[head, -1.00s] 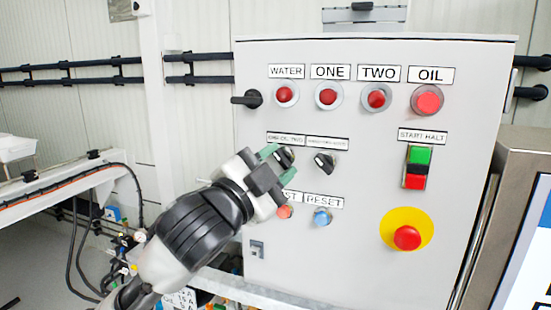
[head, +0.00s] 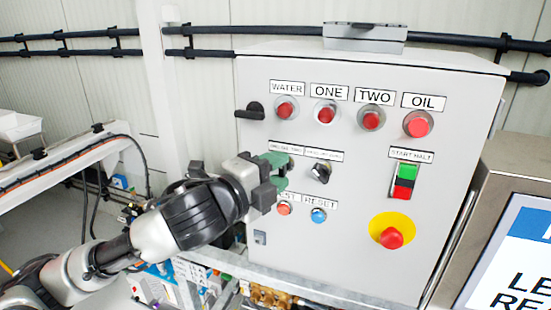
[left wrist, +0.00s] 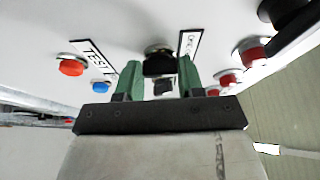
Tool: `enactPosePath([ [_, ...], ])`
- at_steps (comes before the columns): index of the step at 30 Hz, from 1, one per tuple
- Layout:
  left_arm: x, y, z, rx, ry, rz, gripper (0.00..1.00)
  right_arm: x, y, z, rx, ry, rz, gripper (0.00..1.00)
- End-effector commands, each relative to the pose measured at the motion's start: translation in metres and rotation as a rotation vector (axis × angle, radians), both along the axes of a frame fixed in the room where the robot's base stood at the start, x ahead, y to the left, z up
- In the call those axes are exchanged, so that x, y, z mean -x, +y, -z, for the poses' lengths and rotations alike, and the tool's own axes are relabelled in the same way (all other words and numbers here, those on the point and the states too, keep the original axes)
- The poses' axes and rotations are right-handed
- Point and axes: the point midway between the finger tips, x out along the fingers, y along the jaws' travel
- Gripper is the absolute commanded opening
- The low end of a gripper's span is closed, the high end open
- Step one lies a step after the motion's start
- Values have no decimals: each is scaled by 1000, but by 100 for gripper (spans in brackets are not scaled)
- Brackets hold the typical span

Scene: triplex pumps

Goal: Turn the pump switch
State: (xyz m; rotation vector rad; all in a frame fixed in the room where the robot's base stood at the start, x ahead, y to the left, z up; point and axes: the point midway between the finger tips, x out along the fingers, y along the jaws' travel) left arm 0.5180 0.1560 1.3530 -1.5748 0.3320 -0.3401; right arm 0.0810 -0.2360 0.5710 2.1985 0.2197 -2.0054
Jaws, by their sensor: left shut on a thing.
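The grey control panel (head: 340,150) carries two black rotary switches in its middle row. My left gripper (head: 277,170) is at the left one, under a label too small to read, and its green fingers mostly hide that switch in the head view. In the left wrist view the black pump switch (left wrist: 158,62) sits between the two green fingers of my left gripper (left wrist: 157,78), which are shut on it. The second rotary switch (head: 320,172) is free, to the right. My right gripper is not in view.
Red WATER, ONE, TWO and OIL lamps or buttons (head: 326,112) line the top. An orange TEST button (head: 284,208) and blue RESET button (head: 318,215) lie just below my gripper. A red emergency button (head: 391,238) and a screen (head: 515,255) are to the right.

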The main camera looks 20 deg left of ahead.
Motion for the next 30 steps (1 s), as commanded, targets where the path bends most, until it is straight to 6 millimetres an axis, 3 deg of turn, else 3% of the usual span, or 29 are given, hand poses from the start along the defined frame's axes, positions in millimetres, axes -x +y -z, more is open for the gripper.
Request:
enactPosePath([
  [16,0,0,1,-32,0,1,15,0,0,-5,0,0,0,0],
  [17,0,0,1,-32,0,1,40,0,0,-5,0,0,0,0],
  [21,0,0,1,-31,0,1,61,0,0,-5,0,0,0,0],
  [30,1,0,0,-30,-2,0,64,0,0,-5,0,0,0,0],
])
